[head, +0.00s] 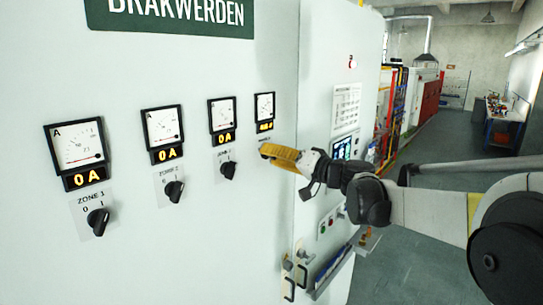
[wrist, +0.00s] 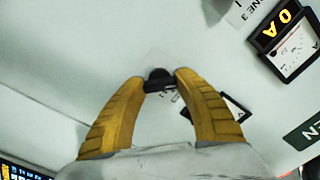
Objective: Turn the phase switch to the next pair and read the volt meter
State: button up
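A pale cabinet panel (head: 210,240) carries a row of square meters with black rotary switches under them. The volt meter (head: 264,107) is the farthest right; its amber display is too small to read. In the wrist view its black frame (wrist: 237,109) shows partly behind a finger. The black phase switch (wrist: 158,75) sits between the fingertips. It is hidden behind my gripper in the head view. My yellow-fingered gripper (head: 265,151) is at the panel below the volt meter. In the wrist view both fingertips (wrist: 160,80) appear to press the switch from opposite sides.
Three ammeters, including the nearest (head: 78,145), read 0 A, with switches such as the Zone 1 switch (head: 98,221) below. A touchscreen (head: 343,148) and door handles (head: 289,280) are on the right section. Open floor (head: 440,190) lies to the right.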

jog(key=shift+m, duration=0.3)
jog(key=m+b, duration=0.2)
jog(key=m, duration=0.1)
jog(key=shift+f+b, duration=0.1)
jog(key=shift+b, duration=0.3)
jog(key=m+b, duration=0.2)
jog(key=m, duration=0.3)
dwell(0.4)
jog(key=o, duration=1.2)
jog(key=v, duration=1.2)
